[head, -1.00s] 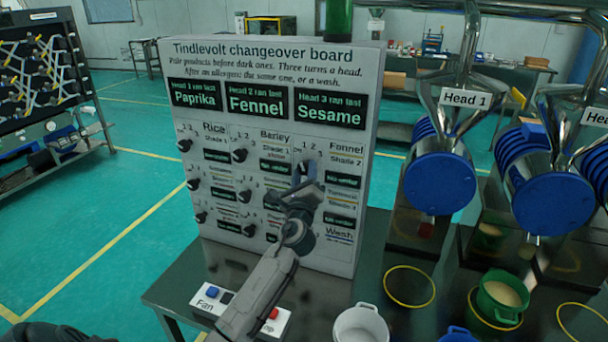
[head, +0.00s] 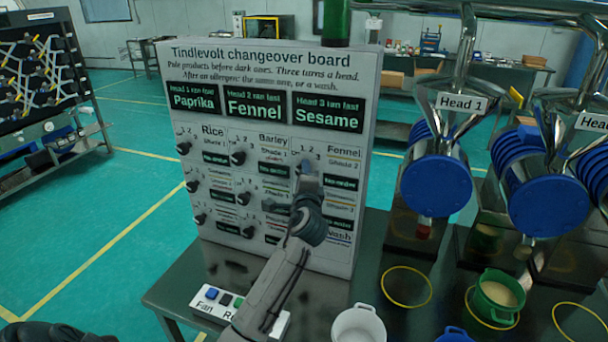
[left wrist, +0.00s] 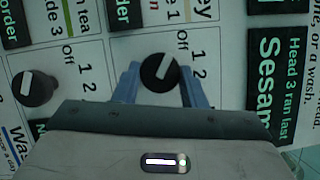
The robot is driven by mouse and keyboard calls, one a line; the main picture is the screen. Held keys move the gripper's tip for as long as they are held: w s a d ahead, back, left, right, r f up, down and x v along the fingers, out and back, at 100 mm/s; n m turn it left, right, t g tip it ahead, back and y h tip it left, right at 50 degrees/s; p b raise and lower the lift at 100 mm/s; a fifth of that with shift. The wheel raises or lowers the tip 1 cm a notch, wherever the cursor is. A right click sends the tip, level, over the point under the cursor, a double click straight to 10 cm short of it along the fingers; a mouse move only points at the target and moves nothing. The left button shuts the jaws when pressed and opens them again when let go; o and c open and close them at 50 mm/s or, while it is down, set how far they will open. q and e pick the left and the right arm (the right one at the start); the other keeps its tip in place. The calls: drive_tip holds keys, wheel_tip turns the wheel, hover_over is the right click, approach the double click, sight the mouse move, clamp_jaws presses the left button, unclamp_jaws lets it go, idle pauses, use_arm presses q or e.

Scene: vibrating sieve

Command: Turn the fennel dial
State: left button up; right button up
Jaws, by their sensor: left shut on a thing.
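The fennel dial (left wrist: 160,73) is a round black knob with a white mark on the white changeover board (head: 360,130), under the Fennel label. In the left wrist view its mark slants to the upper right, toward the printed Off and 1. My left gripper (left wrist: 159,70) is shut on the dial, with one blue-grey finger on each side of it. In the head view my left gripper (head: 308,175) reaches up to the board's right column and hides most of this dial and the labels below it. My right gripper is not in view.
Other black dials, such as the Barley dial (head: 238,157), are close to the left. A button box (head: 222,303) lies under my left arm. A white cup (head: 360,324) and a green pot (head: 497,295) stand at the right, below the blue-ended sieve heads (head: 436,186).

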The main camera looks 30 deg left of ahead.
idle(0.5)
use_arm(q)
drive_tip(key=o, duration=0.9)
drive_tip(key=shift+o, duration=0.4)
drive_tip(key=b+v, duration=0.3)
drive_tip(key=v, duration=0.7)
drive_tip(key=shift+s+d+b, duration=0.2)
drive_tip(key=shift+s+b, duration=0.15)
